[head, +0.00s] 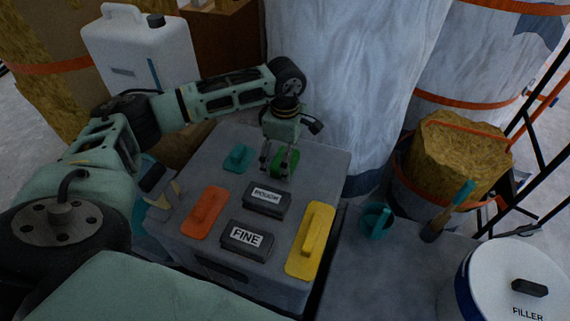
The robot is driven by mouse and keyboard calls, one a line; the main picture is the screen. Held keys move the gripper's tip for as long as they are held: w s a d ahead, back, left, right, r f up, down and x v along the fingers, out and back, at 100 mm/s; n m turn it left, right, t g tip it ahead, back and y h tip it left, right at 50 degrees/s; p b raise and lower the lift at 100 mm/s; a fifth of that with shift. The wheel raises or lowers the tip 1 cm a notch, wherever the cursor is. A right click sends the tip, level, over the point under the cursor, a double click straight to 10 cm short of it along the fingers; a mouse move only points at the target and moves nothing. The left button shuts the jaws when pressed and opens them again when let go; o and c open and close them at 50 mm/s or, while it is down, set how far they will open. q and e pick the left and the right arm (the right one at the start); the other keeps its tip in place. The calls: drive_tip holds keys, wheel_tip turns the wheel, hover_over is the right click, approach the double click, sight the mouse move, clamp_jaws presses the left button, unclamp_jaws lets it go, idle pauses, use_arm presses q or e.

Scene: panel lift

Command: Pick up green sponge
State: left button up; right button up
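The green sponge (291,165) is at the far right part of the grey box top (325,160) in the head view. My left gripper (276,172) points down over it, and its fingers hide part of the sponge. The fingers look apart, with one near the sponge's left edge and the other in front of the sponge. I cannot tell whether they touch it. The sponge appears to rest on the box. My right gripper is not in view.
The box top also holds a teal float (238,157), an orange float (204,210), a yellow float (311,242), a ROUGH block (267,202) and a FINE block (246,240). A wrapped column (350,80) stands close behind. A FILLER bucket (505,270) is at right.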

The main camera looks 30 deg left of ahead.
use_arm(q)
drive_tip(key=shift+f, duration=0.5)
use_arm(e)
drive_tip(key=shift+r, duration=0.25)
use_arm(q)
drive_tip(key=c, duration=1.1)
drive_tip(key=shift+r, duration=0.1)
drive_tip(key=shift+r, duration=0.1)
drive_tip(key=shift+r, duration=0.2)
wheel_tip(320, 180, up, 4)
drive_tip(key=shift+w+p, duration=0.1)
drive_tip(key=shift+p, duration=0.35)
drive_tip(key=s+d+r, duration=0.1)
drive_tip(key=d+r, duration=0.2)
drive_tip(key=d, duration=0.2)
drive_tip(key=s+d+r+p, duration=0.1)
drive_tip(key=d+r, duration=0.2)
drive_tip(key=d, duration=0.3)
drive_tip(key=shift+s+d+r, duration=0.2)
drive_tip(key=shift+s+d, duration=0.05)
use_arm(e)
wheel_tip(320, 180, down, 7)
